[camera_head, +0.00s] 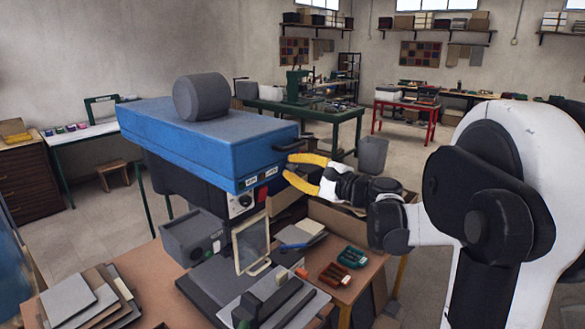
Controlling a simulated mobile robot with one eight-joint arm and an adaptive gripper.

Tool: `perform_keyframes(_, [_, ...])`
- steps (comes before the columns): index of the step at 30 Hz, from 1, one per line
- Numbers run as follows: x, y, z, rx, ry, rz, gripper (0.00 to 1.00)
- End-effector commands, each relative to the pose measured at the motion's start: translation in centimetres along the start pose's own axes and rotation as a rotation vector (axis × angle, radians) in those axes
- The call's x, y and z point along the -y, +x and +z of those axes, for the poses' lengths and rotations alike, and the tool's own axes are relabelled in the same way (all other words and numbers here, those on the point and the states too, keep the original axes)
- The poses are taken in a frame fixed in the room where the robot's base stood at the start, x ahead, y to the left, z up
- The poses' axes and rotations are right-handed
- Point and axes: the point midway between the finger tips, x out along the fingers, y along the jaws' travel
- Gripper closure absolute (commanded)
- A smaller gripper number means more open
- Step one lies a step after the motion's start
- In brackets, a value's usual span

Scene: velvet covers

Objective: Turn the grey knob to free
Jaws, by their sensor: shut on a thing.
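My gripper (289,167) has yellow fingers and reaches in from the right to the front of the blue machine head (215,140). Its two fingertips are apart, one above the other, and close on a thing at the right end of the front face. This looks to be the grey knob, but it is too small and too covered to make out, so its setting cannot be read. Two small white labels (252,182) sit on the front face left of the fingertips. A black bar handle (290,145) is just above them.
A large grey cylinder (202,97) rests on top of the machine head. Below stand a pale-framed clear guard (251,243), a grey box (192,237) and a panel with a round dial (240,201). Grey sheets and small red and green trays (334,275) lie on the brown table.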

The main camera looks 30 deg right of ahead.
Motion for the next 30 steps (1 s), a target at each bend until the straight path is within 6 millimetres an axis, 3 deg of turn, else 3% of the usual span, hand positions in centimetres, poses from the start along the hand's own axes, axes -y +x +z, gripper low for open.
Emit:
perform_keyframes(6, [0.0, 0.0, 0.0, 0.000, 0.000, 0.001, 1.00])
perform_keyframes(7, [0.0, 0.0, 0.0, 0.000, -0.001, 0.001, 0.72])
perform_keyframes(9, [0.0, 0.0, 0.0, 0.000, -0.001, 0.000, 0.55])
perform_keyframes(20, [0.0, -0.5, 0.0, -0.001, -0.001, 0.000, 0.55])
perform_keyframes(23, [0.1, -1.8, -0.1, -0.003, -0.001, -0.001, 0.55])
perform_keyframes(30, [0.1, -7.3, -0.1, -0.004, -0.001, -0.002, 0.55])
